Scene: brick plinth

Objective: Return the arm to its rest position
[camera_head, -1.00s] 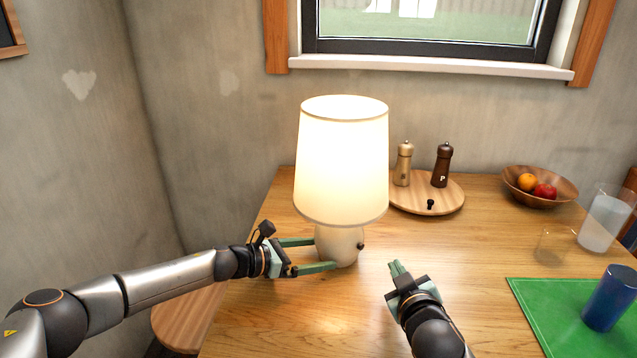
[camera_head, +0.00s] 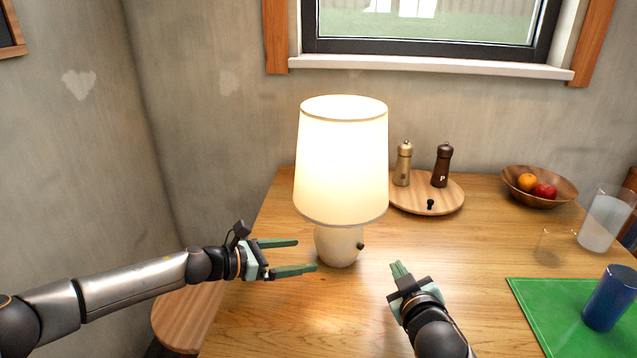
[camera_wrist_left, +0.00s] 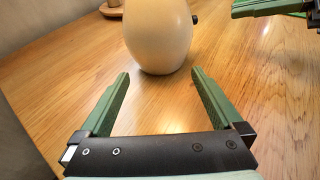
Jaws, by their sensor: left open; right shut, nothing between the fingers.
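My left gripper (camera_head: 306,256) is open and empty, just left of the lit lamp (camera_head: 342,160). Its green fingers are apart from the lamp's pale base (camera_head: 338,243). In the left wrist view the fingers of the left gripper (camera_wrist_left: 161,85) point at the lamp base (camera_wrist_left: 158,32), which stands upright beyond their tips with clear tabletop between. My right gripper (camera_head: 398,270) is shut and empty over the table, right of and nearer than the lamp base. Part of it also shows at the upper right of the left wrist view.
A round wooden board (camera_head: 445,197) with two mills stands behind the lamp. A fruit bowl (camera_head: 541,188), a glass (camera_head: 603,222) and a blue cup (camera_head: 609,298) on a green mat (camera_head: 545,305) are at the right. A wooden stool (camera_head: 182,322) is below the table's left edge.

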